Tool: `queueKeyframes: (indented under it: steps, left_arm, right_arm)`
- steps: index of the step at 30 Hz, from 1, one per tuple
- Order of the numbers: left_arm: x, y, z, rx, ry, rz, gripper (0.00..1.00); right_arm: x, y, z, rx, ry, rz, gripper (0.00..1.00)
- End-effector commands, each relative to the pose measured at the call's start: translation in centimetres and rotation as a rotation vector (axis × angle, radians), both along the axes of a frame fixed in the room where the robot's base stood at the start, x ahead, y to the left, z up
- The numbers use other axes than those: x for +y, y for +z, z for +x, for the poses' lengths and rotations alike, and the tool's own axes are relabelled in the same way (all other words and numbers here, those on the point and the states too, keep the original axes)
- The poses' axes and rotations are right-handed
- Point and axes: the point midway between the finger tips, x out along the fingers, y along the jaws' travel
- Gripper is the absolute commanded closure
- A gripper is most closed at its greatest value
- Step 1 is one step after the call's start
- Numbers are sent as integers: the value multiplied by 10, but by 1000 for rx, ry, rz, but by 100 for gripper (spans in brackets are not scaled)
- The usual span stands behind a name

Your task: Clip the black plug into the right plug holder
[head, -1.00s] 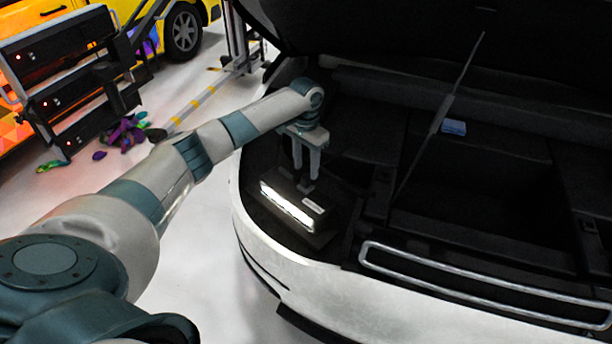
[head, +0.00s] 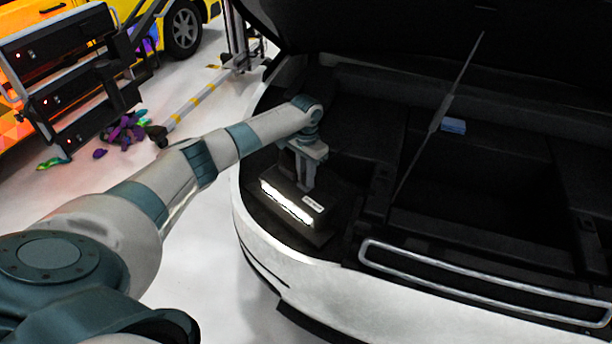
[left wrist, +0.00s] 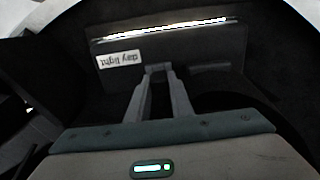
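The dark lamp box (head: 293,197) sits in the left corner of the open car trunk, with a bright light strip and a white label. In the left wrist view the box (left wrist: 215,48) shows upside down, its label reading "day light". My left gripper (head: 306,188) points down at the box's top, near the label end. In the left wrist view its fingertips (left wrist: 158,72) are close together on a small dark piece, apparently the black plug (left wrist: 157,67), right at the box. A dark slot-like holder (left wrist: 210,69) shows beside it, empty. Whether the plug is seated I cannot tell. My right gripper is out of view.
The trunk's pale rim (head: 300,268) and a metal rail (head: 470,285) lie in front. A thin strut (head: 440,112) rises on the right, near a small blue item (head: 453,126). A rack (head: 75,85) and a yellow vehicle (head: 150,30) stand outside at left.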

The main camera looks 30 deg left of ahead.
Motion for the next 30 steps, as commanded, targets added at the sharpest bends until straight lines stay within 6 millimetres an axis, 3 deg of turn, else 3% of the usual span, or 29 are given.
queueKeyframes:
  steps: [1, 2, 3, 4, 30]
  left_arm:
    - [0, 0, 0, 0, 0, 0, 100]
    - [0, 0, 0, 0, 0, 0, 87]
    - [0, 0, 0, 0, 0, 0, 97]
    - [0, 0, 0, 0, 0, 0, 100]
    - [0, 6, 0, 0, 0, 0, 100]
  right_arm:
    - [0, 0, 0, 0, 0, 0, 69]
    - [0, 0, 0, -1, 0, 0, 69]
    - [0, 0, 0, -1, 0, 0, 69]
    - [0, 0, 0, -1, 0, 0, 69]
    - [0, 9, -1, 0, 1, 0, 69]
